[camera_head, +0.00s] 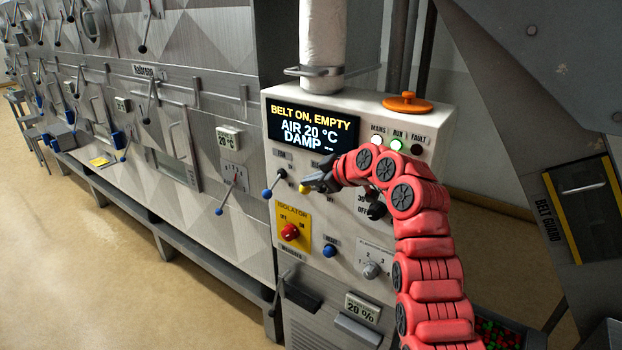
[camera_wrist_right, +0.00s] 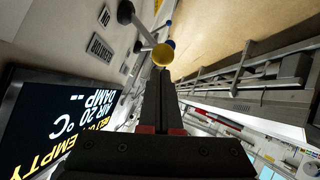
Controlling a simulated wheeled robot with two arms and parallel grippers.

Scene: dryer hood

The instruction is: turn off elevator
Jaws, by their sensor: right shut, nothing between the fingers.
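A pale control cabinet (camera_head: 330,265) stands in front of me. A toggle lever with a yellow knob (camera_head: 305,189) is on its upper panel; in the wrist view the yellow knob (camera_wrist_right: 163,54) sits on a grey stem from a dark round base. The label above it is partly covered by my arm in the head view. My right gripper (camera_head: 318,180) is shut and empty, its tips right at the yellow knob; contact cannot be told. The display (camera_head: 312,128) reads "BELT ON, EMPTY", "AIR 20 °C", "DAMP". My left gripper is not in view.
A lever with a blue knob (camera_head: 267,193) stands just left of the yellow one. Below are a red isolator knob (camera_head: 290,232), a blue button (camera_head: 329,250) and a grey dial (camera_head: 371,270). An orange disc (camera_head: 407,103) is on top. My right arm covers the panel's right part.

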